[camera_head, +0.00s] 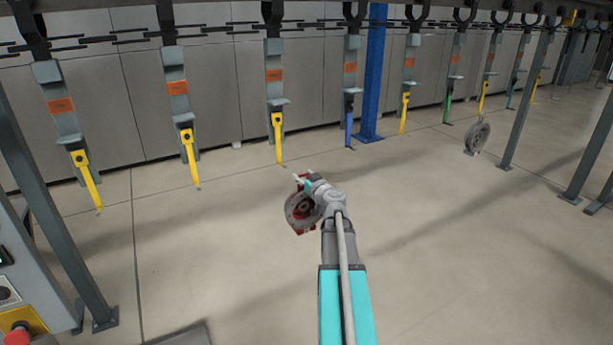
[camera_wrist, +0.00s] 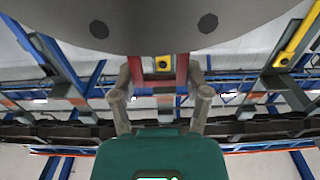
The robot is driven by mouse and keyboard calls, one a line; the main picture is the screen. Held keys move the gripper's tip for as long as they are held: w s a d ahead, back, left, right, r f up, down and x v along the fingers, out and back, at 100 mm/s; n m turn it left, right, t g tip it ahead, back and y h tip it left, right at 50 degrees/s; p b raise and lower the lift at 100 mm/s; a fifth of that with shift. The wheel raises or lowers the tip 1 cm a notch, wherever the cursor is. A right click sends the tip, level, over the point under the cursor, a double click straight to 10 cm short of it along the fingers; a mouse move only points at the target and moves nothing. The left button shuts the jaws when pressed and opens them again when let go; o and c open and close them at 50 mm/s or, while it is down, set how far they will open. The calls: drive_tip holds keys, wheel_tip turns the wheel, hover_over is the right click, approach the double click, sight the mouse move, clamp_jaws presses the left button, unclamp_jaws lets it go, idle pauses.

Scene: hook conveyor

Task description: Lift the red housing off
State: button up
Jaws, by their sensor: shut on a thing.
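The red housing (camera_head: 301,209) shows red at its middle and edges, with a grey round face. It is at the end of my arm in the head view, below and right of the third hanger's yellow hook (camera_head: 279,126), with a gap in the picture. My gripper (camera_head: 305,184) is shut on it. In the wrist view the two fingers of my gripper (camera_wrist: 160,72) close on a red bar (camera_wrist: 157,82) below a large grey rounded body (camera_wrist: 150,22). The far side of the housing is hidden.
A row of grey hangers (camera_head: 178,88) with yellow, blue and green hooks hangs from the overhead chain (camera_head: 220,30). A grey round part (camera_head: 478,136) is at the right. A blue column (camera_head: 374,70) and grey posts (camera_head: 48,200) stand around. The floor between is clear.

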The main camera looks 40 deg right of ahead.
drive_tip(key=shift+f+b, duration=0.8)
idle(0.4)
drive_tip(key=shift+s+a, duration=0.15)
drive_tip(key=shift+s, duration=0.25)
idle(0.3)
drive_tip(key=shift+v, duration=2.8)
drive_tip(key=shift+s, duration=0.15)
drive_tip(key=v, duration=0.6)
drive_tip(key=shift+s+a, duration=0.15)
drive_tip(key=shift+s, duration=0.25)
drive_tip(key=shift+r, duration=0.2)
